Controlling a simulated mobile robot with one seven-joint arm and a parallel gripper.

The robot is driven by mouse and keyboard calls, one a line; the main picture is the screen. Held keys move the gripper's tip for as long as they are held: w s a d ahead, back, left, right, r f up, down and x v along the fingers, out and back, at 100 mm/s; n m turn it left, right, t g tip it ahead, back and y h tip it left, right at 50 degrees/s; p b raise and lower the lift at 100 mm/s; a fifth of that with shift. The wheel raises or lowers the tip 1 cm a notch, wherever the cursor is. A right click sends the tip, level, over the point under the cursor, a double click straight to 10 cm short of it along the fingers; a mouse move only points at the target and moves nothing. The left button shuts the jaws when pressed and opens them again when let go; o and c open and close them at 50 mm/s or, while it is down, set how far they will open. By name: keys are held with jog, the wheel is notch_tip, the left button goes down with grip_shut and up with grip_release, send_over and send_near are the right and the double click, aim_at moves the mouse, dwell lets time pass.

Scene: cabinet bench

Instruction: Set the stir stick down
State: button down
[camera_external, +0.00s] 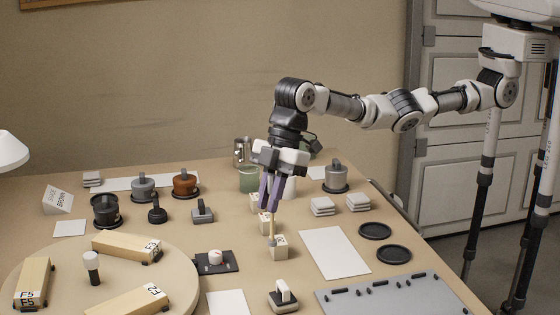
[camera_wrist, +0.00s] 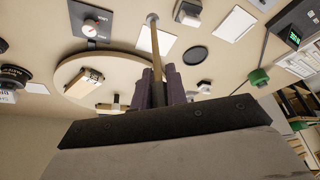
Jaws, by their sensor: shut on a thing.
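My gripper (camera_external: 270,207) points down over the middle of the table. Its purple fingers are shut on the stir stick (camera_external: 272,227), a thin pale stick that hangs below the fingertips. In the wrist view the fingers (camera_wrist: 158,75) hold the stick (camera_wrist: 155,45), which runs away from them to a round greyish end. In the outside view the stick's lower end is by a small cream block (camera_external: 279,247); I cannot tell whether they touch.
More cream blocks (camera_external: 265,222) stand behind the stick. A white sheet (camera_external: 333,252) lies to the right, with two black discs (camera_external: 375,231) beyond. A black plate with a dial (camera_external: 216,260) lies to the left, near a round board (camera_external: 190,260) with wooden blocks. Lidded pots stand further back.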

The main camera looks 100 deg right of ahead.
aim_at(273, 228)
notch_tip(273, 228, down, 10)
jog(key=shift+r+p, duration=0.1)
jog(key=shift+p, duration=0.75)
jog(key=shift+f, duration=0.2)
jog(key=c, duration=1.4)
grip_release()
jog(key=shift+c, duration=0.2)
jog(key=shift+o, duration=0.2)
jog(key=b+v, duration=0.2)
jog(key=v, duration=1)
jog(key=shift+r, duration=0.25)
